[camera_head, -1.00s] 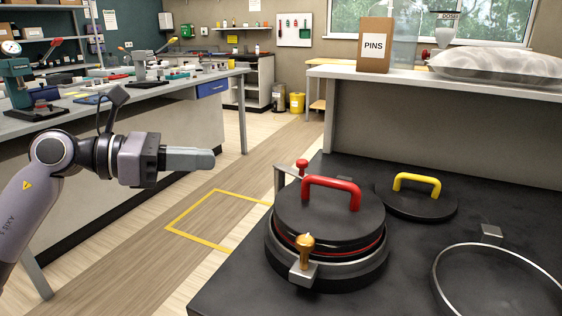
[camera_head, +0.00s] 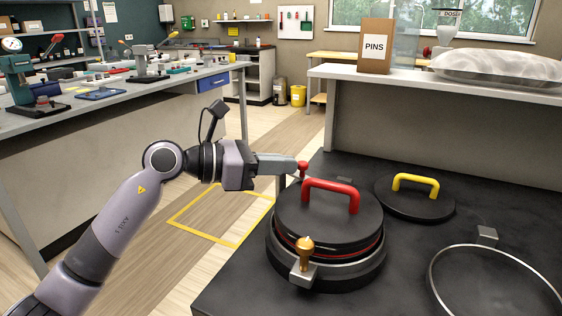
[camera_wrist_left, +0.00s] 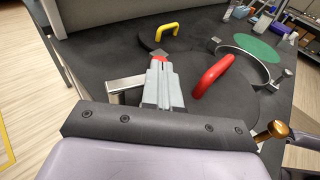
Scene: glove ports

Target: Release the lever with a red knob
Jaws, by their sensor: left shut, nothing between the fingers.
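The lever's red knob (camera_head: 303,167) stands at the far left side of the round black port lid, which has a red handle (camera_head: 331,193). My left gripper (camera_head: 294,165) is shut and empty, its fingertips at the knob from the left. In the left wrist view the fingers (camera_wrist_left: 161,75) point at the knob (camera_wrist_left: 159,57), which is partly hidden behind their tips. Whether they touch it I cannot tell. The silver lever arm (camera_wrist_left: 126,84) shows left of the fingers. A second lever with a gold knob (camera_head: 305,248) is at the lid's front. My right gripper is not in view.
A black lid with a yellow handle (camera_head: 417,181) lies behind on the dark bench (camera_head: 233,293). An open port ring (camera_head: 436,268) is at the right. A raised shelf (camera_head: 330,72) carries a PINS box (camera_head: 375,47) and a grey bag. Floor at the left is free.

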